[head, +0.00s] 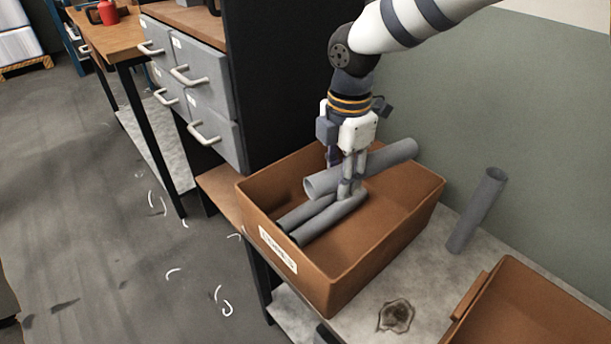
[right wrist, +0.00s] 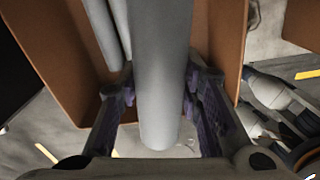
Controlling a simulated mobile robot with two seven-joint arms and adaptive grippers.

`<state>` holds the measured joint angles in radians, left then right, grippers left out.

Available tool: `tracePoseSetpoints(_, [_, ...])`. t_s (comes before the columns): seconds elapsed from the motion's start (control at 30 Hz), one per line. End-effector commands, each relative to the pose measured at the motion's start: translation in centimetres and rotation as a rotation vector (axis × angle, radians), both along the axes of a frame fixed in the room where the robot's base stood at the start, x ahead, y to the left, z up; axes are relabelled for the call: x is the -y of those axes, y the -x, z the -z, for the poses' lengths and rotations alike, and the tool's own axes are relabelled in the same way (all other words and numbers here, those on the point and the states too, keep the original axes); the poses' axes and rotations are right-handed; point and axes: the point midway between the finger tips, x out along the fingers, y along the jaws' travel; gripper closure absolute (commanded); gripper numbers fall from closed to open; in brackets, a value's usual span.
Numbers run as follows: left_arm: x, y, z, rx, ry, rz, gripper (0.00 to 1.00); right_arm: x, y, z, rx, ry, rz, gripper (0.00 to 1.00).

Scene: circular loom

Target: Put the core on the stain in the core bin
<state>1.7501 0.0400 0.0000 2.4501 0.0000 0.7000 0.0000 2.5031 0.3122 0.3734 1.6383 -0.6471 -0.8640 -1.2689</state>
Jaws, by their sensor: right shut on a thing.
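My right gripper (head: 350,178) is shut on a grey tube-shaped core (head: 385,160). It holds this core tilted over the open brown core bin (head: 398,254), at about rim height. In the right wrist view the held core (right wrist: 163,75) lies between the two fingers (right wrist: 160,92). Grey cores (head: 330,218) lie in the bin beneath it, also seen in the right wrist view (right wrist: 103,32). Whether the held core touches them I cannot tell. The dark stain (head: 396,316) on the bench top is bare. My left gripper is not in view.
A second brown bin (head: 540,310) is at the lower right. A grey drawer unit (head: 195,85) stands left of the bin. White scraps (head: 222,300) lie on the floor.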

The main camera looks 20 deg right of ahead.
Motion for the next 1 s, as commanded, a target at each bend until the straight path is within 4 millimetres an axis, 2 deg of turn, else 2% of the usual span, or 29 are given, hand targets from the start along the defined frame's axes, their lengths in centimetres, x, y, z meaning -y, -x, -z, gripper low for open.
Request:
tracePoseSetpoints(0.17, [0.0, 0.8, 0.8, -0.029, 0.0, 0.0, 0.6, 0.3, 0.1, 1.8, -0.007, 0.005, -0.012, 1.0])
tracePoseSetpoints(0.3, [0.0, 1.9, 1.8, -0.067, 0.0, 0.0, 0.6, 0.3, 0.2, 4.3, -0.011, 0.005, -0.011, 1.0])
tracePoseSetpoints(1.0, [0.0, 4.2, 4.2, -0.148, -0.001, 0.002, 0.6, 0.3, 0.2, 15.0, -0.005, 0.004, -0.008, 1.0])
